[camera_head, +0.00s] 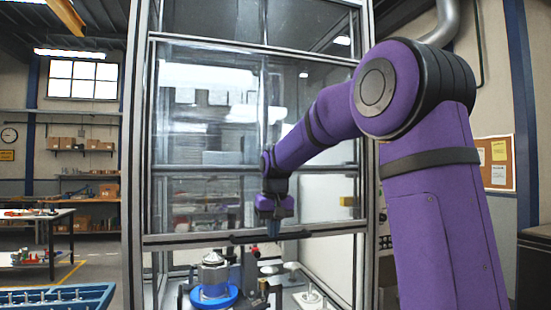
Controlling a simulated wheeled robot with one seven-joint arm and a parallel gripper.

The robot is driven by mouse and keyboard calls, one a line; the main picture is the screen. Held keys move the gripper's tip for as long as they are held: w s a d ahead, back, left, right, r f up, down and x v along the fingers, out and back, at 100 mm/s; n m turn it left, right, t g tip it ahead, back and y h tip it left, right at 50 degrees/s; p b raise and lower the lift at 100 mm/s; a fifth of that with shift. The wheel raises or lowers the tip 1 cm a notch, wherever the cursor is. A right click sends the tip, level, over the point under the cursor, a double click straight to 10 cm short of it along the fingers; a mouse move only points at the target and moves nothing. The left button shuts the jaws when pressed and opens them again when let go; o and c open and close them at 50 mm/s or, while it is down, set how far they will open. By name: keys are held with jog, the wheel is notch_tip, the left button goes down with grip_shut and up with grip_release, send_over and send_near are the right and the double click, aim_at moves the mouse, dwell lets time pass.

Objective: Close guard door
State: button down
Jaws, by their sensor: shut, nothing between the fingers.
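The guard door (205,240) is a clear panel in a grey metal frame on the front of a tall enclosure. Its bottom rail hangs above the work area and leaves an open gap below. A dark handle bar (325,230) runs along the bottom rail. My gripper (273,230) points down in front of the door at the handle, with its fingers shut and empty. It overlaps the handle in the view; I cannot tell whether they touch. Through the gap a machined housing (213,275) shows on a blue ring (214,299).
The enclosure's left post (137,150) and right post (367,200) frame the door. Clamps and round metal parts (310,298) stand inside. A blue tray with pegs (60,300) is at the lower left. A workbench (40,215) stands farther back.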

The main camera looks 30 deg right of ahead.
notch_tip(320, 180, down, 38)
jog(key=shift+s+r, duration=0.15)
jog(key=shift+r, duration=0.1)
jog(key=shift+s+a+f, duration=0.1)
notch_tip(320, 180, up, 15)
jog(key=s, duration=0.2)
jog(key=shift+a+f, duration=0.2)
jog(key=shift+a, duration=0.1)
jog(key=shift+r, duration=0.1)
